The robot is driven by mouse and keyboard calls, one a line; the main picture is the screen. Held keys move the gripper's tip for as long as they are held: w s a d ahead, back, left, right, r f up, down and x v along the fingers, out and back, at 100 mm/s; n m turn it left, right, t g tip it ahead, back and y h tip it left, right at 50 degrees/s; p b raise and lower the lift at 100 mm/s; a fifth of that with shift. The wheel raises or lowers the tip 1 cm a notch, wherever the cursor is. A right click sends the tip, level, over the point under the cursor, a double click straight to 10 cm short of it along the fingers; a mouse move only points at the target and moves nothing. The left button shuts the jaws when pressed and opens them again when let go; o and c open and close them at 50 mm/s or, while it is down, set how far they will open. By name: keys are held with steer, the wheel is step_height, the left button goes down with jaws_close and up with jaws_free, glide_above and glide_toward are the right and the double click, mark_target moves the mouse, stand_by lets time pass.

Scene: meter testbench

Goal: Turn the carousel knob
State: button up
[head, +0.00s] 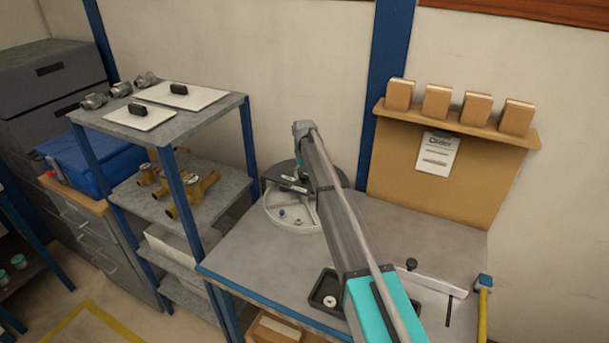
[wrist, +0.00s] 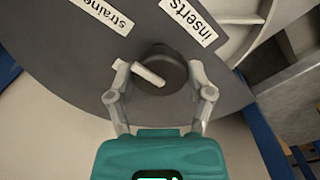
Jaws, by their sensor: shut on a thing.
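The carousel (head: 277,210) stands at the back of the bench, a round tray with a grey lid and pale compartments. In the wrist view its dark grey lid (wrist: 70,50) fills the upper part, with labels reading "inserts" (wrist: 188,22) and "straine…" (wrist: 103,14). The dark round knob (wrist: 163,72) with a pale bar across it sits between my gripper's fingers (wrist: 158,80). My gripper is shut on the knob. In the head view my arm reaches over the bench to the carousel and hides the knob and part of the lid.
A shelf rack (head: 185,110) with brass fittings (head: 190,190) stands left of the bench. A small black tray (head: 326,292) lies near the bench front. A brown board (head: 425,175) with several wooden blocks stands at the back right. The bench middle is clear.

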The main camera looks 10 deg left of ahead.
steer(key=shift+s, duration=0.1)
stand_by(0.4)
steer(key=o, duration=1.1)
